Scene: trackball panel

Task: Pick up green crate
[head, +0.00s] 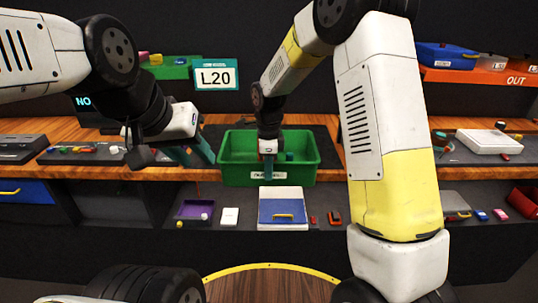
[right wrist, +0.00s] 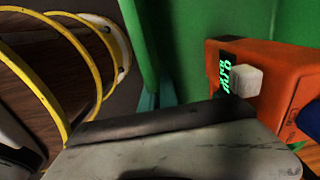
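The green crate (head: 228,172) sits on the wooden counter at its front edge, upright, with a white label on its front. In the right wrist view, its green wall rim (right wrist: 138,45) runs down toward my fingers. My right gripper (head: 268,168) points down at the crate's near wall; its teal fingertips (right wrist: 156,97) are at the rim, and whether they press on it is unclear. My left gripper (head: 192,154) is open, with its teal fingers apart, just left of the crate. An orange device (right wrist: 275,85) with a green display and pale knob is inside the crate.
A blue-lidded box (head: 282,212) and a purple tray (head: 194,211) lie on the lower shelf in front. An L20 sign (head: 216,75) stands behind. A blue crate (head: 443,56) sits on the orange OUT shelf at right. A dark panel (head: 85,150) lies left on the counter.

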